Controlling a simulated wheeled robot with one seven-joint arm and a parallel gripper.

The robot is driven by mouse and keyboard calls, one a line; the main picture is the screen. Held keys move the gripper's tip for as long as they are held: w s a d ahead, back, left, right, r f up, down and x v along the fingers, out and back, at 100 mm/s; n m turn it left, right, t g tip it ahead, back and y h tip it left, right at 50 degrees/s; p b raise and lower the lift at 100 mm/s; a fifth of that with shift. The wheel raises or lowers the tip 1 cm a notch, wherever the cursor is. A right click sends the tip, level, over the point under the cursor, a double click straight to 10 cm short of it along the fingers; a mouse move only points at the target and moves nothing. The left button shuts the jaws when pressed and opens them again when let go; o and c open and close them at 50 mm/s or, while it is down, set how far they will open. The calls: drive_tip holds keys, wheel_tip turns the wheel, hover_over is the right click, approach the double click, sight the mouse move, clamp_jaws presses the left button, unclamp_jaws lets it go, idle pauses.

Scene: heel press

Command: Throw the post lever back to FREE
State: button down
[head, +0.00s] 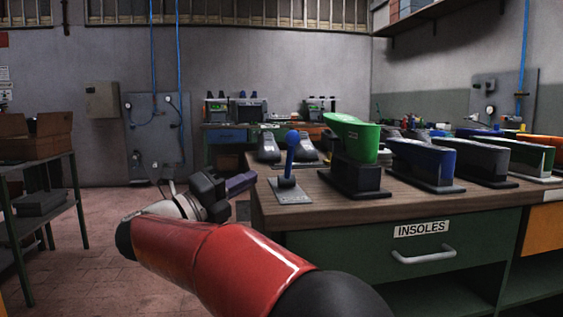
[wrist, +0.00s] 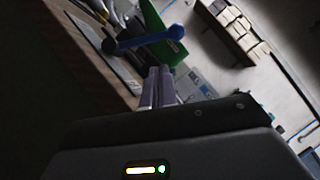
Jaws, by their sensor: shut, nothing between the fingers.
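The blue post lever (head: 290,158) with a ball knob stands nearly upright on a small grey plate (head: 293,196) at the left end of the bench. The plate's marking is too small to read. The lever also shows in the wrist view (wrist: 145,39), just beyond the fingertips. My gripper (head: 254,177) is left of the lever in the head view, apart from it. In the wrist view its two fingers (wrist: 159,70) are together with nothing between them. A green shoe form (head: 350,138) stands on a black block just right of the lever.
The wooden bench (head: 290,216) carries blue, grey and green shoe forms (head: 425,160) to the right. Two grey shoe shapes (head: 286,148) sit behind the lever. The INSOLES drawer (head: 420,232) is below the bench top. A shelf rack (head: 40,170) stands at left; floor between is clear.

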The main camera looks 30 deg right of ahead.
sight(290, 157)
drive_tip(key=p+x, duration=0.2)
drive_tip(key=x, duration=0.8)
drive_tip(key=shift+r, duration=0.15)
